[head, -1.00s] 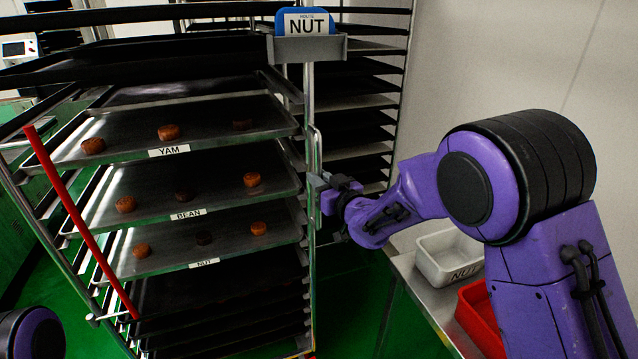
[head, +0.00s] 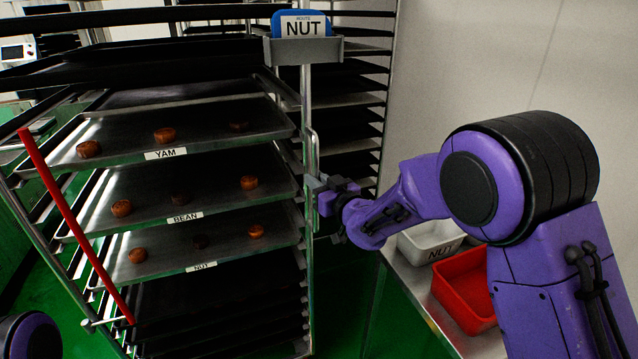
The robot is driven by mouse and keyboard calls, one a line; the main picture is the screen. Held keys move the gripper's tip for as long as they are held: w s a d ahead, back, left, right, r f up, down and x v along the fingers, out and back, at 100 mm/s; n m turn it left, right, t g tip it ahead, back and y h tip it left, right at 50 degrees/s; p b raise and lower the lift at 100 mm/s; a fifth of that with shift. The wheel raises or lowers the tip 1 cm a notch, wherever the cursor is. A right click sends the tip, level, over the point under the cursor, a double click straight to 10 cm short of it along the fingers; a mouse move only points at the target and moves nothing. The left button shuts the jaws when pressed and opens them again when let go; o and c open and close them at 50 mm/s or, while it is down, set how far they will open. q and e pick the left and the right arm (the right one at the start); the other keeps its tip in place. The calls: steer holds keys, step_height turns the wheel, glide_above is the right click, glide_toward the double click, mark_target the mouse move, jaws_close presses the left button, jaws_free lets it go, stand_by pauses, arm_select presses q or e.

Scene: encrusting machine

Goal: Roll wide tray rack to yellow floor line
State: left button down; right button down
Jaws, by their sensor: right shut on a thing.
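The wide tray rack (head: 309,239) stands in front of me, a metal frame with several shelves. Trays labelled YAM (head: 262,118), BEAN (head: 240,204) and NUT (head: 165,267) hold small brown cakes. A blue sign reading NUT (head: 303,24) sits in a holder at the rack's top right. My right gripper (head: 315,187) is shut on the vertical handle (head: 312,160) on the rack's right post. My left gripper is not in view; only a bit of my left arm shows at the lower left corner. No yellow floor line shows.
A red bar (head: 75,223) slants across the rack's left side. A steel table (head: 420,297) at right holds a white bin (head: 425,238) marked NUT and a red bin (head: 466,284). Another rack (head: 355,130) stands behind, by the pale wall. Green floor (head: 340,290) shows between rack and table.

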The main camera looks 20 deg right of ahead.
steer(key=shift+w+r, duration=0.1)
steer(key=shift+r, duration=0.3)
steer(key=c, duration=1.1)
jaws_free()
steer(key=b+v, duration=0.3)
steer(key=v, duration=0.8)
steer(key=shift+a, duration=0.15)
